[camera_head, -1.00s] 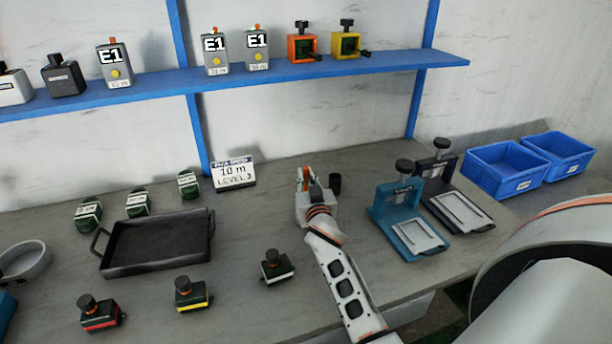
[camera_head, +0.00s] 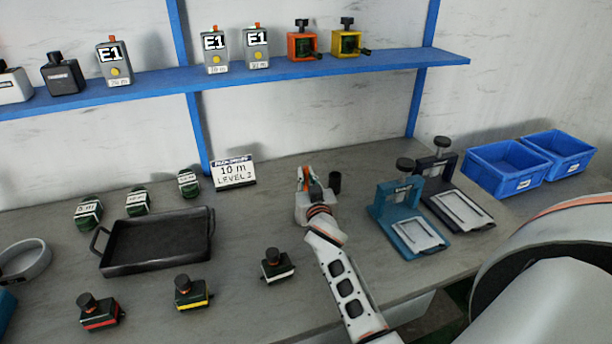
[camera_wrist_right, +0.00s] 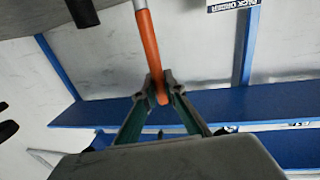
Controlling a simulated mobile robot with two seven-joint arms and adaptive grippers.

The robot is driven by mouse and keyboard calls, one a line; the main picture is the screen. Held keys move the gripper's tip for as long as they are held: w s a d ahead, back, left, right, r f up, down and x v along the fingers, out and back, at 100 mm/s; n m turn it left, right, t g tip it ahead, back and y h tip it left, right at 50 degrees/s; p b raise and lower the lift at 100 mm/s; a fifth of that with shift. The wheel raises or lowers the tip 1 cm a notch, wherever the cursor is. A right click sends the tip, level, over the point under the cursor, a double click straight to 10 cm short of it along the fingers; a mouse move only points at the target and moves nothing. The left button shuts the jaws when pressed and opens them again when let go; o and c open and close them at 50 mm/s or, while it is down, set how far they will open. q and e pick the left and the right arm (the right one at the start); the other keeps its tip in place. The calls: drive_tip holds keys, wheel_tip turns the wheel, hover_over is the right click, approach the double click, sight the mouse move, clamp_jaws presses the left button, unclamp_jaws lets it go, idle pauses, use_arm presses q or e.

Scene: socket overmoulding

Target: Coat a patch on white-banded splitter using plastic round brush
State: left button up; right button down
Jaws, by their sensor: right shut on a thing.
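The white-banded splitter (camera_head: 277,264), a dark block with a black knob and a white stripe, stands on the table left of my right arm. My right gripper (camera_head: 309,183) is beyond it, towards the wall. In the right wrist view the right gripper (camera_wrist_right: 160,92) is shut on the orange handle (camera_wrist_right: 148,45) of a tool, which looks like the brush. The handle runs up to a pale part at the top edge; the brush's head is out of that view. My left gripper is not in view.
A black cylinder (camera_head: 335,182) stands right beside the right gripper. Red-banded (camera_head: 100,312) and yellow-banded (camera_head: 191,292) splitters stand at front left, near a dark tray (camera_head: 115,268). Clamp-like fixtures (camera_head: 408,245) and blue bins (camera_head: 478,180) are at right. A blue shelf (camera_head: 150,88) runs above.

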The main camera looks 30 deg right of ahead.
sight(306, 167)
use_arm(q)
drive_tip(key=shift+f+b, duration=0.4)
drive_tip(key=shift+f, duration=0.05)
use_arm(e)
drive_tip(key=shift+f, duration=0.45)
idle(0.4)
wheel_tip(306, 167, up, 5)
drive_tip(key=p, duration=0.4)
drive_tip(key=shift+f+p, duration=0.2)
drive_tip(key=shift+p, duration=0.1)
drive_tip(key=shift+r, duration=0.25)
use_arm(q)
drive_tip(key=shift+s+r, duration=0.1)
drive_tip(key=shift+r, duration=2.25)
use_arm(e)
drive_tip(key=shift+r, duration=0.95)
